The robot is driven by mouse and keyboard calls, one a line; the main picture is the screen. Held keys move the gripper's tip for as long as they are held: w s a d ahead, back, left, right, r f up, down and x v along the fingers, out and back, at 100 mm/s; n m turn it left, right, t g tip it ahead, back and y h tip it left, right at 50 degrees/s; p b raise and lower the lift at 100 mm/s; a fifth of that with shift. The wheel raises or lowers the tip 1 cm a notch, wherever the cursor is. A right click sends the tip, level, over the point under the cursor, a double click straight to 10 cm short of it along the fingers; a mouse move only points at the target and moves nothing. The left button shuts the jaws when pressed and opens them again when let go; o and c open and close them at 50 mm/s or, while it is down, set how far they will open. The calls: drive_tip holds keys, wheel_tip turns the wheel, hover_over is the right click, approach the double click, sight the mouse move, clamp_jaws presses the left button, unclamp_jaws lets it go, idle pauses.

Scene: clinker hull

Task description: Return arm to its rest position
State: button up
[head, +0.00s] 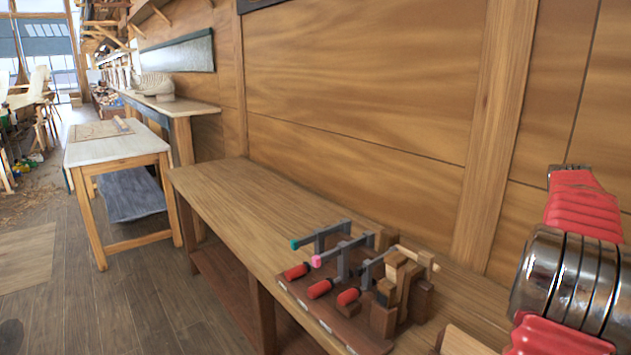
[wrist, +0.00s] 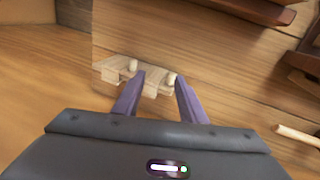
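My gripper (wrist: 161,78) shows in the wrist view with two purple fingers spread apart and nothing held between them. A pale wooden piece with two short round pegs (wrist: 112,72) lies beyond the fingertips; whether the fingers touch it cannot be told. In the head view my red and metal arm stands at the right edge, and its gripper end is out of that picture.
The long wooden bench (head: 235,195) runs along the plank wall. A rack of red-handled clamps (head: 340,275) stands on it, left of my arm. A pale block (head: 465,342) shows at the bottom edge. A white-topped table (head: 110,148) stands farther left; the bench's far half is clear.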

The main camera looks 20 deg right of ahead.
drive_tip(key=w+a+r+n+t, duration=0.15)
drive_tip(key=w+a, duration=0.35)
drive_tip(key=a, duration=0.5)
drive_tip(key=w+a+r+n+t+h, duration=0.1)
drive_tip(key=w+a+r+n, duration=0.3)
drive_tip(key=a, duration=0.7)
drive_tip(key=w+a+r+n+t, duration=0.1)
drive_tip(key=w+a+n+t, duration=0.1)
drive_tip(key=w+a, duration=0.6)
drive_tip(key=s+a+f+n+t, duration=0.1)
drive_tip(key=s+a+f+n, duration=0.1)
drive_tip(key=a, duration=0.8)
drive_tip(key=s+a+f+n+t+y, duration=0.1)
drive_tip(key=s+a, duration=0.4)
drive_tip(key=a, duration=0.5)
drive_tip(key=s+a+f+n+t+y, duration=0.1)
drive_tip(key=s+a+f+n, duration=0.2)
drive_tip(key=a, duration=0.7)
drive_tip(key=shift+s+f+n, duration=0.35)
drive_tip(key=shift+s+f, duration=0.15)
drive_tip(key=shift+f, duration=0.4)
drive_tip(key=shift+t, duration=0.25)
